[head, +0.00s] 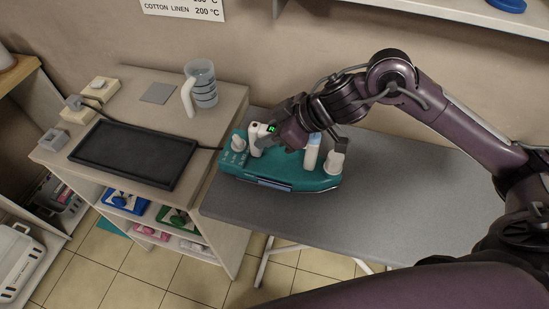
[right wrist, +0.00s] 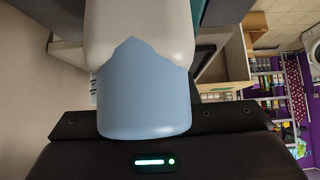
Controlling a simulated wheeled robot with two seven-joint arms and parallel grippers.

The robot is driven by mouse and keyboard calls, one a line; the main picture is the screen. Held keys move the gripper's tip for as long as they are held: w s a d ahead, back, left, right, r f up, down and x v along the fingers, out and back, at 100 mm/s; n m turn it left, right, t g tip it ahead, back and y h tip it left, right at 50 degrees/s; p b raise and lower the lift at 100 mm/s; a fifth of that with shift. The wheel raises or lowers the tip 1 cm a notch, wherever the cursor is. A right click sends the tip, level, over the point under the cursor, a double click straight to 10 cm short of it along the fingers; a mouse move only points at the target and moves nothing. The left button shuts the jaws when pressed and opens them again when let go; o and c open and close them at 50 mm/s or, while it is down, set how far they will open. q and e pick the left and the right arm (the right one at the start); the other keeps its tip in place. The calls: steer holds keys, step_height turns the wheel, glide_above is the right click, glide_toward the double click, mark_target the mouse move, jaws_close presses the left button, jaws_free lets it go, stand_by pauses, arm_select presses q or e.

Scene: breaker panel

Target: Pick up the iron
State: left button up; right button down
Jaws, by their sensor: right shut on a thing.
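The iron (head: 285,178) is teal with a white handle and pale blue and white parts. In the head view it is at the left end of the grey ironing board (head: 390,205). I cannot tell whether its underside touches the board. My right gripper (head: 292,136) is at the top of the iron, shut on its handle, and hides the handle's middle. In the right wrist view the white and pale blue handle (right wrist: 145,95) fills the space close to the camera. My left gripper is not in view.
A beige shelf unit stands left of the board, with a black tray (head: 134,153), a measuring jug (head: 201,84) and a plugged-in cord on its top (head: 225,101). A wall is behind. The board's right part is clear.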

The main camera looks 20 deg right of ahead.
steer(key=shift+w+r, duration=0.15)
steer(key=shift+r, duration=0.35)
step_height(320, 180, up, 9)
steer(key=shift+r, duration=0.15)
stand_by(0.4)
steer(key=shift+r+p, duration=0.1)
steer(key=shift+p, duration=0.25)
steer(key=shift+r+p, duration=1.95)
steer(key=shift+p, duration=0.3)
